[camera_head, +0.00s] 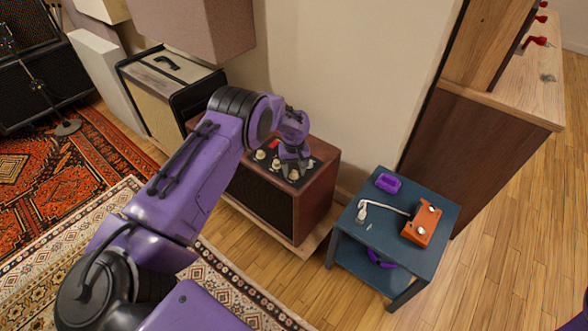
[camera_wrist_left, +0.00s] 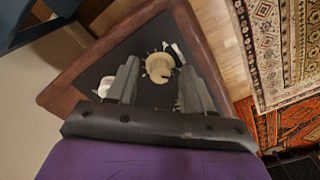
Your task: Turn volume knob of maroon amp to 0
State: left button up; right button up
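My left gripper (camera_head: 294,172) points down over the right part of this panel. In the left wrist view, the two grey fingers (camera_wrist_left: 158,92) are apart, and a cream knob (camera_wrist_left: 160,67) shows ahead of and between their tips. I cannot tell whether the fingers touch it. Another pale knob (camera_wrist_left: 106,87) lies beside the left finger. Knob markings are too small to read. My right gripper is not in view.
A blue side table (camera_head: 372,238) with an orange pedal (camera_head: 422,222), a cable and a purple item (camera_head: 388,183) stands right of the amp. A cream-and-black amp (camera_head: 165,95) is at the left. Wood floor is clear in front of the table.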

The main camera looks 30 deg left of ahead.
aim_at(294, 172)
pick_arm(q)
notch_tip(294, 172, up, 11)
jog(key=shift+f+p, duration=0.2)
jog(key=shift+p, duration=0.15)
dwell(0.6)
